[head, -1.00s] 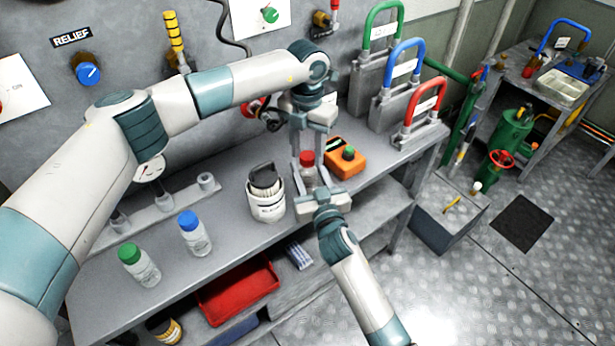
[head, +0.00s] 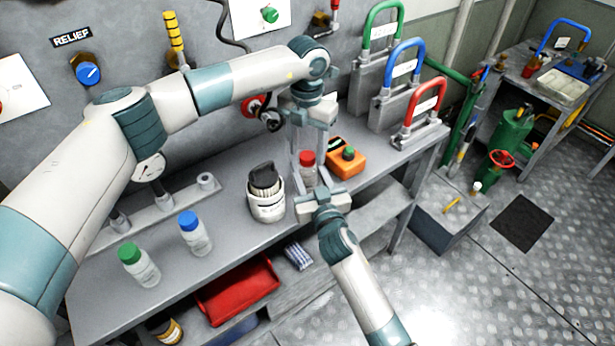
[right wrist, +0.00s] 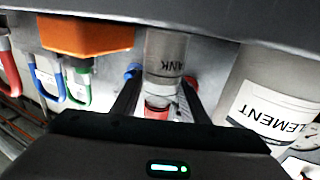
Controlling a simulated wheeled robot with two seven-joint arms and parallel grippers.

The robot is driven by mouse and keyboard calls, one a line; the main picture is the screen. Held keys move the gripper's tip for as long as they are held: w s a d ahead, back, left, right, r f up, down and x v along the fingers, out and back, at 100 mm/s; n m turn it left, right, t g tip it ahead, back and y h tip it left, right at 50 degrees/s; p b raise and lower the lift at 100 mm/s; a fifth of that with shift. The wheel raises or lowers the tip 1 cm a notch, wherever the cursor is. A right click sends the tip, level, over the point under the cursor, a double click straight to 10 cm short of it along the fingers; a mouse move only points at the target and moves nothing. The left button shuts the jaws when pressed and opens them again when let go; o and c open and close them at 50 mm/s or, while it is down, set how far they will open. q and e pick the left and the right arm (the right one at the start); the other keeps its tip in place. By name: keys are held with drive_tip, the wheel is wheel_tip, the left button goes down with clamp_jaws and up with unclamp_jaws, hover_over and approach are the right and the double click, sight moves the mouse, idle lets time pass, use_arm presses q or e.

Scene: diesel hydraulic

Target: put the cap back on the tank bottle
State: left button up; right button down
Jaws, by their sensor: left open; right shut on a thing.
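The tank bottle (head: 308,177) stands on the bench, clear with a partly readable label in the right wrist view (right wrist: 165,68). The red cap (head: 307,158) sits at the bottle's mouth, and also shows in the right wrist view (right wrist: 157,112). I cannot tell whether it is fully seated. My right gripper (head: 312,187) is shut on the bottle from the front, its fingers on either side. My left gripper (head: 308,150) points down from above, open, its fingers on either side of the cap.
A white container (head: 266,207) with a dark top stands left of the bottle. An orange box (head: 346,158) is close behind on the right. Green-capped (head: 138,265) and blue-capped (head: 195,235) bottles stand at the left front. Padlocks (head: 425,115) line the back right.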

use_arm(q)
wheel_tip(320, 180, up, 11)
idle(0.5)
drive_tip(key=shift+r, duration=0.1)
use_arm(e)
drive_tip(key=c, duration=1)
unclamp_jaws()
drive_tip(key=shift+s, duration=0.15)
drive_tip(key=shift+s+d+f, duration=0.15)
drive_tip(key=shift+s+d, duration=0.1)
drive_tip(key=shift+s, duration=0.4)
use_arm(q)
wheel_tip(320, 180, down, 4)
drive_tip(key=b, duration=0.4)
use_arm(e)
drive_tip(key=v, duration=1.5)
drive_tip(key=shift+s+d, duration=0.2)
drive_tip(key=shift+s, duration=0.15)
